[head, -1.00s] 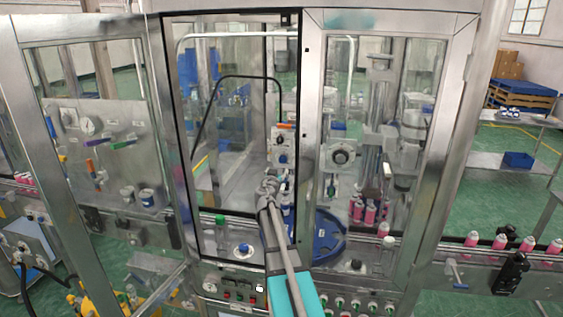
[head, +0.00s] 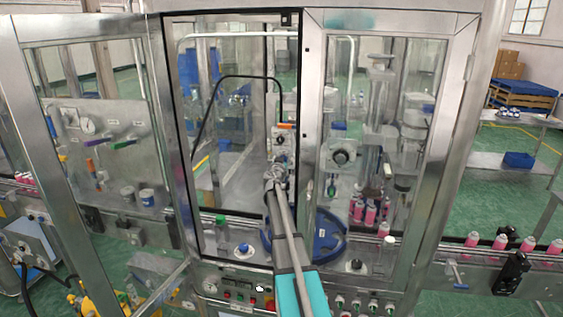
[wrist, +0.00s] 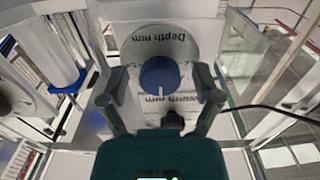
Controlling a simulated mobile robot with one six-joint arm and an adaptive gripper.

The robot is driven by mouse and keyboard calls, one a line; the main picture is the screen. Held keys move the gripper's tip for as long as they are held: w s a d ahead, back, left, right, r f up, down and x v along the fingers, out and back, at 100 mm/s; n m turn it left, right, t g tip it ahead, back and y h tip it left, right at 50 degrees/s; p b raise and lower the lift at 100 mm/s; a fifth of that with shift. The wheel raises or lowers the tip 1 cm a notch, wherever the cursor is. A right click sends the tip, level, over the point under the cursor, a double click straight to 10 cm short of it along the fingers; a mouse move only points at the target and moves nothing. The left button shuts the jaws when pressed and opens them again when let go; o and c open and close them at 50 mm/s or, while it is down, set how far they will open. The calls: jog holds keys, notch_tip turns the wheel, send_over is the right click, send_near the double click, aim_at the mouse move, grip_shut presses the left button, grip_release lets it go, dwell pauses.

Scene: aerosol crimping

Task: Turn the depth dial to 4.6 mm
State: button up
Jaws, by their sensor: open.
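The depth dial (wrist: 159,74) is a round blue knob with a white pointer line, on a pale round plate (wrist: 185,42) lettered "Depth mm", upside down in the wrist view. The scale is too small to read. My gripper (wrist: 160,88) is open, with one finger on each side of the dial and a gap on both sides. I cannot tell how far the fingertips are from the panel. In the head view my gripper (head: 277,174) is inside the open cabinet doorway, in front of the lower part of the dial panel (head: 291,140), and hides the lower dial.
A second label and a dark knob (wrist: 173,119) show close to the gripper in the wrist view. The metal door frame (head: 312,130) stands just right of my arm.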

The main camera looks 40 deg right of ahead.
jog(key=c, duration=1.1)
jog(key=shift+a, duration=0.25)
grip_shut()
jog(key=shift+d, duration=0.15)
